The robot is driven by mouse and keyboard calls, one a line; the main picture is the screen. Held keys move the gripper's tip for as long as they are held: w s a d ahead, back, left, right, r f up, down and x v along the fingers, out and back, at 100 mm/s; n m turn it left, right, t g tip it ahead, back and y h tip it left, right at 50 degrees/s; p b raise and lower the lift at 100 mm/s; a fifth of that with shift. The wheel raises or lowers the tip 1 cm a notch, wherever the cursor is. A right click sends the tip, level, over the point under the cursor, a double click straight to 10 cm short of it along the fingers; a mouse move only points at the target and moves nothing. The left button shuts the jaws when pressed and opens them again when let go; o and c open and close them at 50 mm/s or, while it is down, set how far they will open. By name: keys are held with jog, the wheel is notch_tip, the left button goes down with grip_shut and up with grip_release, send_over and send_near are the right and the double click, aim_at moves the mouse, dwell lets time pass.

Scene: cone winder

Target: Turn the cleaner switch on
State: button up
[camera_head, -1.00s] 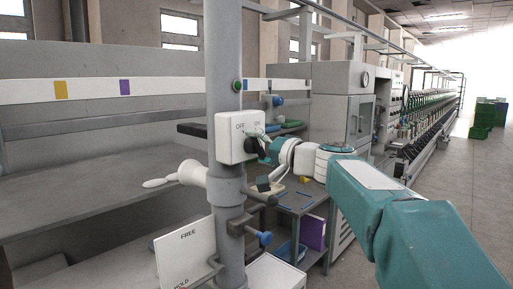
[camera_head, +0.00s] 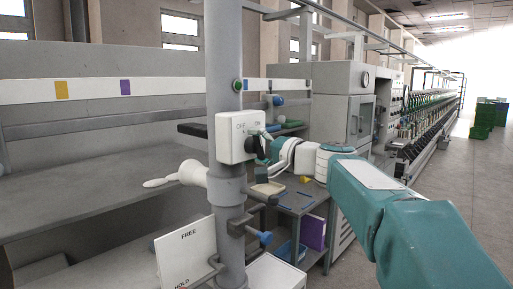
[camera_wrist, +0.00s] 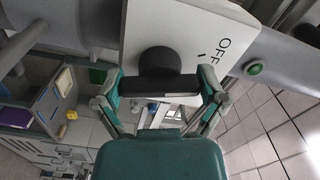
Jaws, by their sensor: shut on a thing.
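The cleaner switch is a white box (camera_head: 229,139) on a grey upright post, with OFF and ON printed on its face. Its black rotary knob (camera_head: 250,144) sits below the labels. In the wrist view the knob's black grip bar (camera_wrist: 158,86) lies between the two fingers, with OFF (camera_wrist: 222,50) and a short black tick beside it. My gripper (camera_wrist: 162,84) is shut on the bar, one finger at each end. It also shows at the knob in the head view (camera_head: 263,148).
A FREE/HOLD sign (camera_head: 186,250) hangs low. A shelf with small items (camera_head: 297,196) is behind my wrist. The aisle at right is open.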

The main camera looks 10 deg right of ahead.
jog(key=m, duration=0.4)
jog(key=shift+w+f+m, duration=0.1)
jog(key=shift+f+m, duration=0.15)
jog(key=shift+m, duration=0.05)
jog(key=m, duration=0.4)
jog(key=shift+f+m, duration=0.1)
jog(key=shift+m, duration=0.3)
jog(key=o, duration=0.8)
jog(key=shift+d, duration=0.1)
jog(key=v, duration=1.2)
